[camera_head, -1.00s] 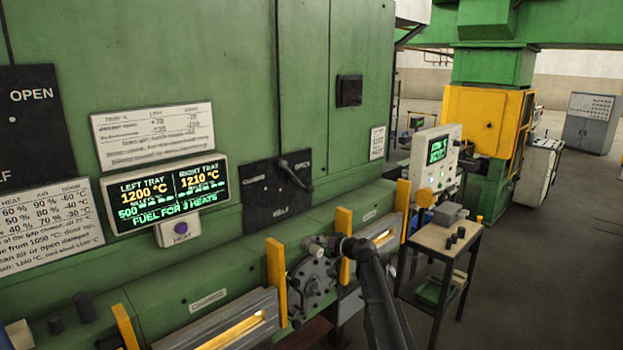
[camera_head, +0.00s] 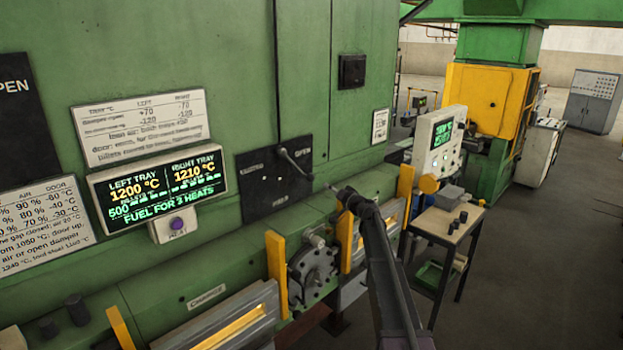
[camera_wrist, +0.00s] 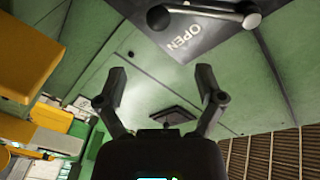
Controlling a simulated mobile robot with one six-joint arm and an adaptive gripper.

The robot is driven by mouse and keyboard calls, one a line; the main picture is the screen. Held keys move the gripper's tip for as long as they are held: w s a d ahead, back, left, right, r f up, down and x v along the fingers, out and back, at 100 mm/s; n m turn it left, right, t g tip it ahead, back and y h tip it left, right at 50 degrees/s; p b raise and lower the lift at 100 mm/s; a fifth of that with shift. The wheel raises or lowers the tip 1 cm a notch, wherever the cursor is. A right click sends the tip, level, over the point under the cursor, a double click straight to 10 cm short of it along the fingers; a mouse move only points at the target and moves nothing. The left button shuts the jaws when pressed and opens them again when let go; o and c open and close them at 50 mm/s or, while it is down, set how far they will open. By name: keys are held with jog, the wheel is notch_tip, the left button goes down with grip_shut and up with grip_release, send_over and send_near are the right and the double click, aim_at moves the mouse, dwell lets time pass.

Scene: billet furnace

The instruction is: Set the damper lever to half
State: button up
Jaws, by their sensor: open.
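The plate reads OPEN at upper right, with labels at left and bottom too blurred to read surely. The lever's arm slants near the OPEN label. In the wrist view the lever (camera_wrist: 205,14) is a metal bar with a dark round knob, at the top edge beside the word OPEN. My gripper (camera_wrist: 162,78) is open and empty, its two fingers apart and short of the lever. In the head view my gripper (camera_head: 334,189) is below and right of the plate.
A lit display (camera_head: 158,188) with a purple-button box is left of the plate. Yellow posts (camera_head: 277,270) and a round mechanism (camera_head: 313,275) stand below. A small table (camera_head: 445,222) and a control panel (camera_head: 438,140) are at right. Open floor lies beyond.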

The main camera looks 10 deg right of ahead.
aim_at(314, 179)
jog(key=x, duration=1.3)
jog(key=shift+w, duration=0.35)
grip_shut()
jog(key=shift+a, duration=0.15)
jog(key=shift+s+d+f, duration=0.1)
jog(key=shift+d, duration=0.15)
